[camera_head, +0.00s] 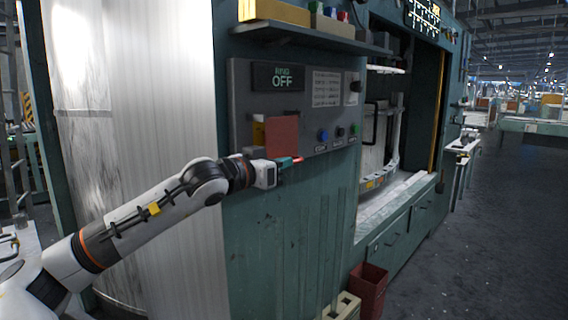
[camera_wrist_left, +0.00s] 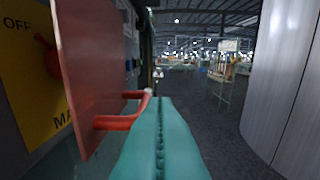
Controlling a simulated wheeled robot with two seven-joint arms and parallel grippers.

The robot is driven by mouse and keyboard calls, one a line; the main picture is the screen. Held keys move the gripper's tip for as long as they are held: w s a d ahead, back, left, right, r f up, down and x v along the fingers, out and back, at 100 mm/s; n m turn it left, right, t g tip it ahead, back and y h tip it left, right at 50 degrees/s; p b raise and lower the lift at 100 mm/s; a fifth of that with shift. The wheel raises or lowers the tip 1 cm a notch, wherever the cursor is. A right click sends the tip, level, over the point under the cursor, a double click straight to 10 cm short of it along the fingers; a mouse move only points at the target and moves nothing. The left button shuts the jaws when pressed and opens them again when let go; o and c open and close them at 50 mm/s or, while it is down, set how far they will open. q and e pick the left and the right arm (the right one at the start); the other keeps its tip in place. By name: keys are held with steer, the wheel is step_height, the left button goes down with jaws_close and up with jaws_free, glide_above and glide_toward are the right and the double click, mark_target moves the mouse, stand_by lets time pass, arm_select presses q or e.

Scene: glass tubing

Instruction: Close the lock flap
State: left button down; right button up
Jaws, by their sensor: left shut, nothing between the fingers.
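The lock flap (camera_head: 282,137) is a red plate on the grey control panel. It stands swung out from the yellow switch plate (camera_head: 258,132). In the left wrist view the flap (camera_wrist_left: 88,70) fills the left side, with a red bar handle (camera_wrist_left: 122,121) on its face. The yellow plate (camera_wrist_left: 30,85) behind it shows "OFF" and a red knob. My left gripper (camera_head: 291,161) is shut and empty at the flap's lower edge. Its teal fingers (camera_wrist_left: 158,130) are beside the handle in the wrist view; I cannot tell whether they touch. My right gripper is not in view.
The panel has a display reading "OFF" (camera_head: 278,77) and a blue button (camera_head: 323,135) right of the flap. A shelf (camera_head: 310,38) juts out above. A red bin (camera_head: 369,290) stands on the floor below. The aisle (camera_head: 470,240) at right is clear.

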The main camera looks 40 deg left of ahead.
arm_select(q)
steer(key=shift+a+f, duration=0.1)
steer(key=shift+a, duration=0.05)
stand_by(0.5)
step_height(320, 180, up, 10)
steer(key=p, duration=0.3)
